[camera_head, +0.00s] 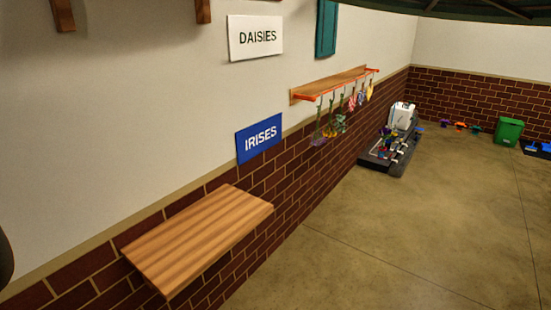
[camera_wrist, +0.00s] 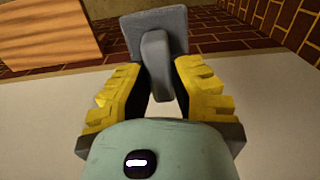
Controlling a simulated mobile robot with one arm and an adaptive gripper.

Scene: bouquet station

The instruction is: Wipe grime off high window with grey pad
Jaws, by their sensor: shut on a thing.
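The grey pad (camera_wrist: 172,22) shows at the top middle of the wrist view, with a grey handle below it. My gripper (camera_wrist: 156,85) has its yellow fingers shut on the pad's handle, one finger on each side. The pad's broad part extends beyond the fingertips. Whether the pad touches anything cannot be told. In the head view neither my gripper nor the pad is seen. A teal frame or shutter (camera_head: 326,27) is cut off at the top of the head view. No window pane or grime can be made out.
A wooden wall shelf (camera_head: 200,238) juts out at lower left, under a blue IRISES sign (camera_head: 259,138). A white DAISIES sign (camera_head: 255,37) hangs higher. A wooden rack (camera_head: 335,84) holds hanging flowers. A green bin (camera_head: 508,131) stands far right. The concrete floor (camera_head: 400,240) is clear at right.

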